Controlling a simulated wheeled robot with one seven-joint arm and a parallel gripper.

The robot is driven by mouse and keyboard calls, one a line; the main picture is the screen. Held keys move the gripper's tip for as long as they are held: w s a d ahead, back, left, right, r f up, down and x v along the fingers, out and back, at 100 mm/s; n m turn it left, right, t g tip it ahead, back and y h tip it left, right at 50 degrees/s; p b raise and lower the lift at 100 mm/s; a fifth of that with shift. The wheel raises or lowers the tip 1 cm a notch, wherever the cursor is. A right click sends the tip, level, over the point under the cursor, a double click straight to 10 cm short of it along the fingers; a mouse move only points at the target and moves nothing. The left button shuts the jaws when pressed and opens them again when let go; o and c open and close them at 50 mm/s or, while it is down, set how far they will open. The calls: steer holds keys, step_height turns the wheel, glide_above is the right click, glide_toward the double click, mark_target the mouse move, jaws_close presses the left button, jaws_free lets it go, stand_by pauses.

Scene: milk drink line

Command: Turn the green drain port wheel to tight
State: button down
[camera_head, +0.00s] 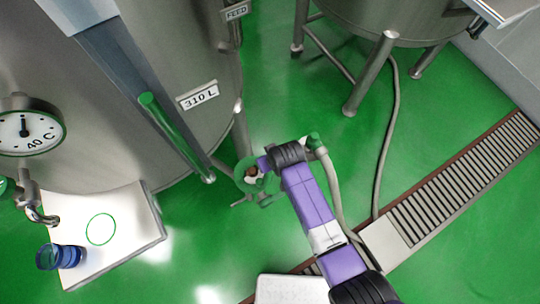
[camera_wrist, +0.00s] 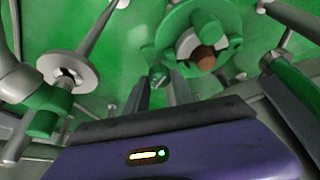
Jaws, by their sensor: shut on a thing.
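The green drain port wheel (camera_head: 243,177) is at the middle of the head view, low beside the big steel tank. It also shows in the wrist view (camera_wrist: 161,38), upper centre, with a grey hub and a brown middle. My gripper (camera_wrist: 159,80) is at the wheel's near edge, its two grey fingers either side of a small green part of the rim, shut on it. In the head view my arm reaches to the wheel from the lower right, and the fingertips are too small to make out. I cannot read any tight mark.
A steel tank (camera_head: 190,60) with a "310 L" label stands left of the wheel. A grey hose (camera_head: 334,190) and a floor drain grate (camera_head: 460,175) lie to the right. A white stand (camera_head: 130,235) with a blue cup (camera_head: 62,257) is lower left.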

steer(key=m, duration=0.2)
steer(key=m+h, duration=0.1)
steer(key=m, duration=0.1)
steer(key=shift+a+t+h, duration=0.15)
steer(key=shift+t+h, duration=0.15)
steer(key=shift+s+m+h+b, duration=0.1)
steer(key=shift+m+h+b, duration=0.65)
steer(key=shift+m, duration=1.35)
steer(key=c, duration=1.1)
jaws_free()
steer(key=shift+o, duration=0.2)
steer(key=v, duration=0.7)
steer(key=shift+r, duration=0.4)
